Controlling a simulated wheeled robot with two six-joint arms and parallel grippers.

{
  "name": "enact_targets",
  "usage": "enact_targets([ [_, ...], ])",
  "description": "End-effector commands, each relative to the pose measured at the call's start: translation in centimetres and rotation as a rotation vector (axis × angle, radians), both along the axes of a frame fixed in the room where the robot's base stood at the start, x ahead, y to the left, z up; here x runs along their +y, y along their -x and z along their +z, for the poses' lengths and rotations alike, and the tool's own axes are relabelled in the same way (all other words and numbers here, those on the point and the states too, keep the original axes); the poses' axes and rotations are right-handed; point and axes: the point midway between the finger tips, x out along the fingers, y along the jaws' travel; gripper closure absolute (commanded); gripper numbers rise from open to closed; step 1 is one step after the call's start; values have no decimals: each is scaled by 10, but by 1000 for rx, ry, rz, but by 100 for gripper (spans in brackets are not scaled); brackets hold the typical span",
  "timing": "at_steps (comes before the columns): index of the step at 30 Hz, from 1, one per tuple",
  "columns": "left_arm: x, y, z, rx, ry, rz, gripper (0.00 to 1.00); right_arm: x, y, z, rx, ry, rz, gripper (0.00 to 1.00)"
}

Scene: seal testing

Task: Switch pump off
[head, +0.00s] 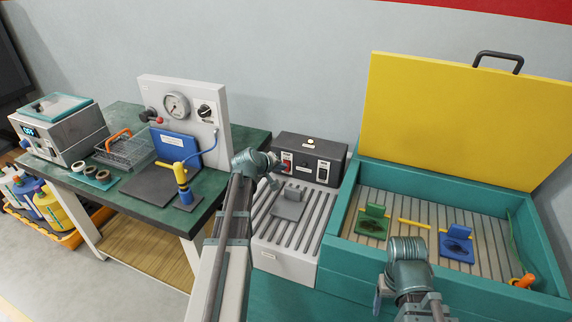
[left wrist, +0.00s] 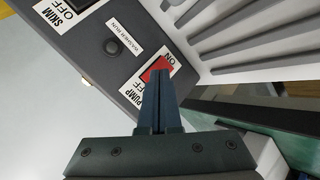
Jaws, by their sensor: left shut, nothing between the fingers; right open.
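The dark control box (head: 325,148) stands at the back of the grey ribbed drain board. Its red pump switch (head: 286,156) is on the left of the front face. In the left wrist view the red rocker (left wrist: 150,71) sits between the words ON and OFF, beside the label PUMP. My left gripper (left wrist: 160,74) is shut and empty, its fingertips over the rocker and hiding part of it. I cannot tell whether they touch, or which way the rocker is tipped. My right gripper (head: 379,292) is open and empty, low in front of the teal tank.
A SKIM switch (left wrist: 80,5) and a round button (left wrist: 111,47) share the panel. The teal tank (head: 350,222) with its raised yellow lid (head: 455,115) is at right. A green bench (head: 120,185) with a gauge panel (head: 180,90) is at left.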

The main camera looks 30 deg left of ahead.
Motion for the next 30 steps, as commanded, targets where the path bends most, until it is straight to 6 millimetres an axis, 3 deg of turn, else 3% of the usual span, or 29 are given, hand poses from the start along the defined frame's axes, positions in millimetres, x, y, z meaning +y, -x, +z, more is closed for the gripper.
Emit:
enact_targets([
  [6,-1,11,-2,0,0,0,100,0,0,-2,0,0,0,28],
  [20,-2,16,-2,0,0,0,100,0,0,-2,0,0,0,28],
  [30,-4,47,-6,0,1,1,100,0,0,-6,0,0,0,28],
])
